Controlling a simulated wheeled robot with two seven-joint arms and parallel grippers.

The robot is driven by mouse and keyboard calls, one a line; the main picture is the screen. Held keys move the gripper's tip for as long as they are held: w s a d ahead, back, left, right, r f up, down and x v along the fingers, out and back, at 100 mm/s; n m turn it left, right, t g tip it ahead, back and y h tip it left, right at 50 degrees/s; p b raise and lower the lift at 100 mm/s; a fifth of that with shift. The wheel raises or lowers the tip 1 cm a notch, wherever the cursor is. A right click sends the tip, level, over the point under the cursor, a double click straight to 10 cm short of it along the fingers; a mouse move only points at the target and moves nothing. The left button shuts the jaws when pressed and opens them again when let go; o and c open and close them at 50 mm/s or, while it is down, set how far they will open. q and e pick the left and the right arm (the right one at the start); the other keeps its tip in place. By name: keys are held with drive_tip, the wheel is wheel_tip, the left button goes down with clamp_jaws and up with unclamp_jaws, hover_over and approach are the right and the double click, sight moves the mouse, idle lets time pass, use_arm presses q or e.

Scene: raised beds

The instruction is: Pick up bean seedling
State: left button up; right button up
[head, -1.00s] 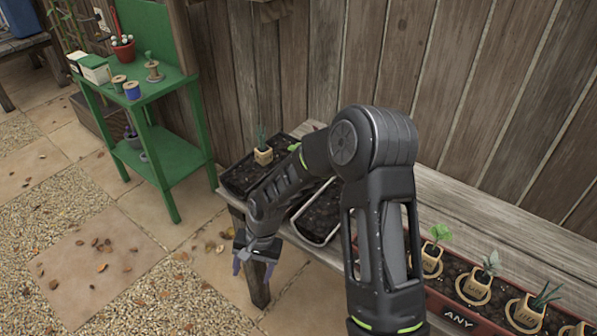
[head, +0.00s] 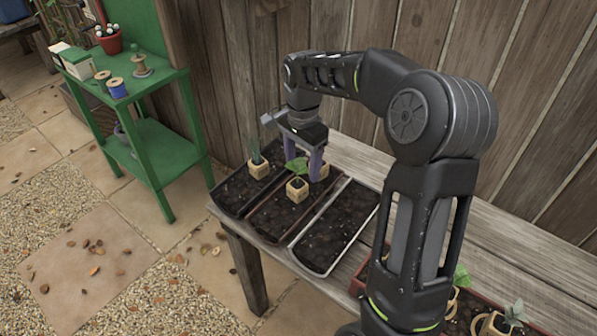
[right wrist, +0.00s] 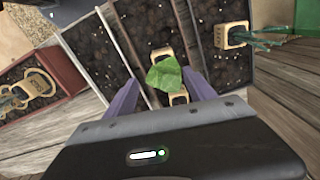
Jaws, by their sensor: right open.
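My right gripper (head: 303,168) is open, pointing down over the brown middle tray (head: 258,222). A broad-leaved green seedling, likely the bean seedling (head: 297,189), stands there in a small square wooden pot, just in front of the gripper. In the right wrist view, its green leaf (right wrist: 165,75) lies between the open fingers of the gripper (right wrist: 160,78); the leaf partly hides two pots. In the head view, a second pot (head: 323,172) sits behind a finger; I cannot tell its plant. My left gripper is not in view.
A spiky-leaved seedling (head: 258,166) stands in the dark left tray (head: 228,205). The white-rimmed tray (head: 318,272) on the right holds only soil. Other seedlings (head: 497,322) stand in a red planter (head: 357,282). A wooden fence (head: 540,100) rises behind the bench.

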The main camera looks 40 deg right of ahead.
sight(300, 182)
drive_tip(key=shift+w+d, duration=0.3)
drive_tip(key=shift+w, duration=0.05)
drive_tip(key=shift+s+a+r, duration=0.1)
drive_tip(key=shift+s+a, duration=0.1)
drive_tip(key=shift+w+f, duration=0.1)
drive_tip(key=shift+f, duration=1.25)
drive_tip(key=shift+f, duration=0.1)
drive_tip(key=f, duration=0.2)
drive_tip(key=f+p, duration=0.1)
drive_tip(key=f, duration=0.2)
drive_tip(key=shift+w+a, duration=0.1)
drive_tip(key=shift+w, duration=0.1)
drive_tip(key=shift+c, duration=0.4)
clamp_jaws()
